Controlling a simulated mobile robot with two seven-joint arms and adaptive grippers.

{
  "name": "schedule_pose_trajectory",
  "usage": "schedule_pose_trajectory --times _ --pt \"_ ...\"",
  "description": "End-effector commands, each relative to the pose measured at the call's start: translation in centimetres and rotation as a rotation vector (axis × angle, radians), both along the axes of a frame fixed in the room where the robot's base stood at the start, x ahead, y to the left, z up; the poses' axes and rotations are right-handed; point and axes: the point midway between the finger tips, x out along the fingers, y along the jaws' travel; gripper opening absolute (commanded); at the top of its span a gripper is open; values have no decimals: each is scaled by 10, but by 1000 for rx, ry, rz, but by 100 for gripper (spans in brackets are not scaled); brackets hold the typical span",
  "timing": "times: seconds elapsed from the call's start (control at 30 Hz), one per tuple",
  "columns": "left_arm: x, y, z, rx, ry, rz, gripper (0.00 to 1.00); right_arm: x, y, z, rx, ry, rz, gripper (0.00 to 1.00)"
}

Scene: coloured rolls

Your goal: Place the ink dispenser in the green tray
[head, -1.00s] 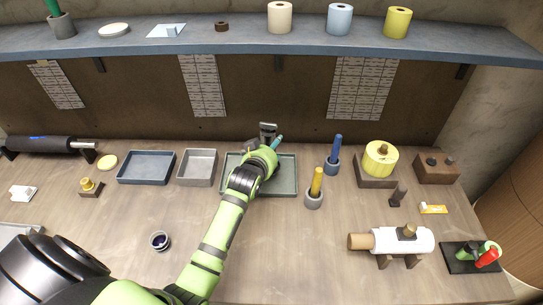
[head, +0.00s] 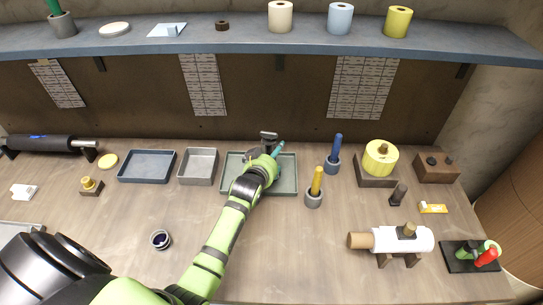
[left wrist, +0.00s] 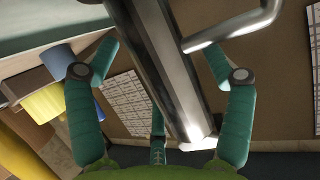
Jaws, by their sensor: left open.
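The green tray (head: 288,186) lies on the bench, partly hidden by my left arm. My left gripper (head: 268,149) is over the tray's back part, with its teal fingers spread. In the left wrist view, the open fingers (left wrist: 160,85) stand on either side of a metal cylinder (left wrist: 160,70) with a bent side bar. I cannot tell whether the fingers touch it. A small dark piece (head: 268,136) shows beside the gripper in the head view. I cannot tell for sure which thing is the ink dispenser. My right gripper is not in view.
A grey tray (head: 213,178) and a blue tray (head: 121,179) stand left of the green one. Yellow-handled (head: 316,180) and blue-handled (head: 337,144) tools stand in holders at right. A dark-filled cup (head: 160,240) stands in front. A shelf (head: 180,41) overhangs the back.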

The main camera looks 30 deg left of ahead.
Motion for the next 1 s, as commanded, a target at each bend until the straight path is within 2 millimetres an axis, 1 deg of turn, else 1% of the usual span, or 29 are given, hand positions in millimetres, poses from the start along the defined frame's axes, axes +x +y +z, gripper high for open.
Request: schedule_pose_trajectory --times 0.13,0.27,0.37,0.6,0.7,0.83,1.0 --pt "0 0 5 0 -1 0 82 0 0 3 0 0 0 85" --pt "-12 -2 7 0 0 0 82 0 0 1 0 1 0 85" --pt "-27 -5 13 1 0 0 82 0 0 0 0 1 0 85" --pt "-70 -13 30 0 0 -1 82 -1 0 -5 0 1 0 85" --pt "-85 -15 38 -1 -1 -1 82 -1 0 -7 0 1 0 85" --pt "-100 -18 43 0 0 0 82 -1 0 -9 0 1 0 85" --pt "-109 -20 48 0 0 0 82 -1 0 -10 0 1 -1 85"
